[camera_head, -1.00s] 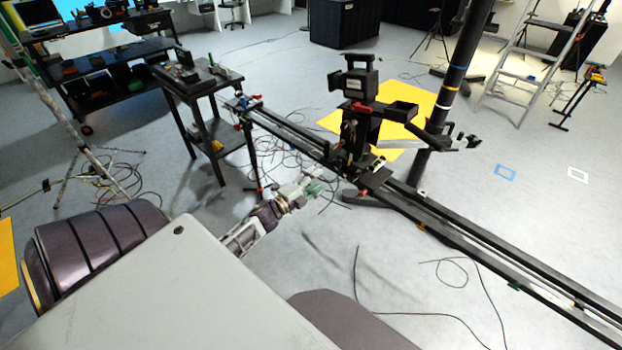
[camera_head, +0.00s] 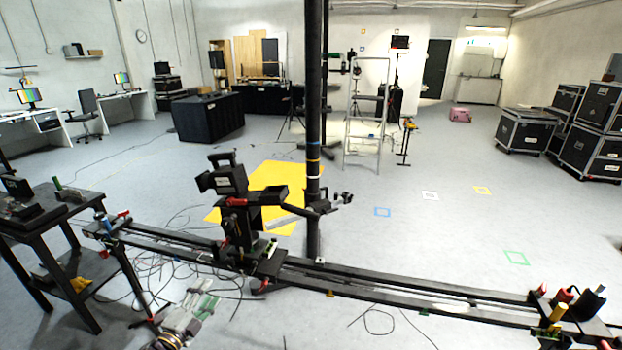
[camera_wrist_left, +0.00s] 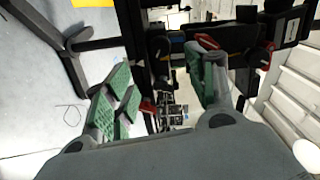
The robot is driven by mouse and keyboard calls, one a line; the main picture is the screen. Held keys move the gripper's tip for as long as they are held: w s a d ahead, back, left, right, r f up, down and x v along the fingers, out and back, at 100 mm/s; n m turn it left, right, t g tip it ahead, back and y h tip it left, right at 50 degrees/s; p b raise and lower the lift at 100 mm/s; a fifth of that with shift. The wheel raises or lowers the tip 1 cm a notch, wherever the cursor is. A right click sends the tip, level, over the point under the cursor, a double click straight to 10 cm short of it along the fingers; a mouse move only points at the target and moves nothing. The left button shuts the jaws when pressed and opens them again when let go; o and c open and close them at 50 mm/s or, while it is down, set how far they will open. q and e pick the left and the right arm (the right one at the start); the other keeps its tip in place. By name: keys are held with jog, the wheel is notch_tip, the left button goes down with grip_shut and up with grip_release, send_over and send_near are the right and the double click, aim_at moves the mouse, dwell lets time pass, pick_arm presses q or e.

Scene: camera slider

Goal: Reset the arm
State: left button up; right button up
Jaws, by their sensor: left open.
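My left gripper (camera_head: 192,315) shows at the bottom of the head view, low and to the left of the camera slider's carriage. In the left wrist view its two green-padded fingers (camera_wrist_left: 160,95) are apart with nothing held between them. The camera rig (camera_head: 230,185) stands upright on the carriage of the long black slider rail (camera_head: 385,290). In the wrist view, dark rig parts with red levers (camera_wrist_left: 205,42) lie beyond the fingers; I cannot tell how near they are. My right gripper is not in view.
A black pole (camera_head: 313,120) rises just behind the rail. A dark side table (camera_head: 50,225) stands at the left. Loose cables (camera_head: 175,270) lie on the floor under the rail. Black cases (camera_head: 525,130) stand at the far right, and the middle floor is open.

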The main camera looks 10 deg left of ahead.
pick_arm(q)
jog(key=s+d+f+n+g+y+p, duration=0.15)
jog(key=s+f+n+g+p, duration=0.3)
jog(key=s+f, duration=0.65)
jog(key=s+d+f+n+g+y+p, duration=0.15)
jog(key=s+f+n+g+p, duration=0.3)
jog(key=f, duration=1.15)
jog(key=s+d+f+n+g+p, duration=0.2)
jog(key=s+d+f+p, duration=0.1)
jog(key=s, duration=0.7)
jog(key=s+d+f+n+g+h+p, duration=0.1)
jog(key=s+d+f+g+p, duration=0.2)
jog(key=s, duration=0.7)
jog(key=s+d+f+n+g+p, duration=0.2)
jog(key=s+d, duration=0.4)
jog(key=s, duration=0.4)
notch_tip(320, 180, down, 2)
jog(key=shift+n+g+p, duration=0.3)
jog(key=shift+g+p, duration=0.1)
jog(key=shift+p, duration=0.3)
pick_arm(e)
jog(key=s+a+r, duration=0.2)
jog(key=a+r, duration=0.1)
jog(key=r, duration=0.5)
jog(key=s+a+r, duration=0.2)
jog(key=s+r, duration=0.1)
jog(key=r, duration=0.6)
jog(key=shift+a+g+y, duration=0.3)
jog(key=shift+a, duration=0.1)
